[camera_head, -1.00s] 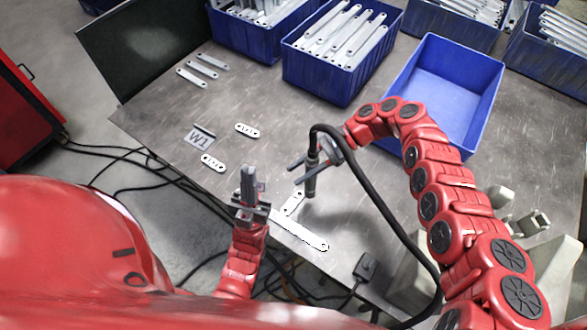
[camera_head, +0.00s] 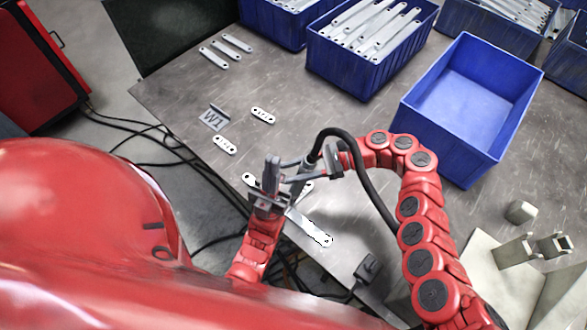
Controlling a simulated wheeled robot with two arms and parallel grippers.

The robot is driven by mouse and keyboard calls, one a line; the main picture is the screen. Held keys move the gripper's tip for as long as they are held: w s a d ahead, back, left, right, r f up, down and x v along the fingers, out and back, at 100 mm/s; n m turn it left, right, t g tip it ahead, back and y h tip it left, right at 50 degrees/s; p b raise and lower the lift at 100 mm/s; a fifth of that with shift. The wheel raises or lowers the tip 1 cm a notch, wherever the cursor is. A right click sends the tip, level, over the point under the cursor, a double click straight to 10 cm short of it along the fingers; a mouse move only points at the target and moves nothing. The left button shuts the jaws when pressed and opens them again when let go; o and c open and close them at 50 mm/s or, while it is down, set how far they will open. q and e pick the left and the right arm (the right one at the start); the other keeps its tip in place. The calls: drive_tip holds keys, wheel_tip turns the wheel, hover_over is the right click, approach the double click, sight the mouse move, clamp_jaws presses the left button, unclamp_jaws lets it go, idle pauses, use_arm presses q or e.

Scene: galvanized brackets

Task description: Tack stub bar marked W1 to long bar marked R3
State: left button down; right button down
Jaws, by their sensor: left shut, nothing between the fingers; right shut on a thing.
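A long pale bar (camera_head: 312,228) lies near the table's front edge; my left gripper hides its middle. A short pale bar (camera_head: 308,186) lies against it at an angle, mostly hidden behind the torch and gripper. I cannot read a mark on either bar. My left gripper (camera_head: 272,160) is shut and empty, above the long bar. My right gripper (camera_head: 310,172) is shut on a dark welding torch (camera_head: 308,168) with a black cable. The torch points down, its tip close to where the bars meet; contact cannot be told.
A W1 sign (camera_head: 213,118) stands by two small marked plates (camera_head: 262,115) (camera_head: 225,145). Several loose bars (camera_head: 225,50) lie at the back left. Blue bins of bars (camera_head: 365,70) line the back; an empty blue bin (camera_head: 420,112) stands right. Grey fixtures (camera_head: 520,250) stand front right.

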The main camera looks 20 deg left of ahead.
sight(304, 160)
drive_tip(key=shift+f, duration=0.2)
drive_tip(key=shift+f, duration=0.25)
idle(0.6)
drive_tip(key=shift+d+f, duration=0.1)
drive_tip(key=shift+f, duration=0.05)
idle(1.6)
wheel_tip(304, 160, up, 6)
drive_tip(key=p, duration=0.5)
drive_tip(key=shift+f+p, duration=0.25)
drive_tip(key=shift+p, duration=0.15)
drive_tip(key=shift+f, duration=0.15)
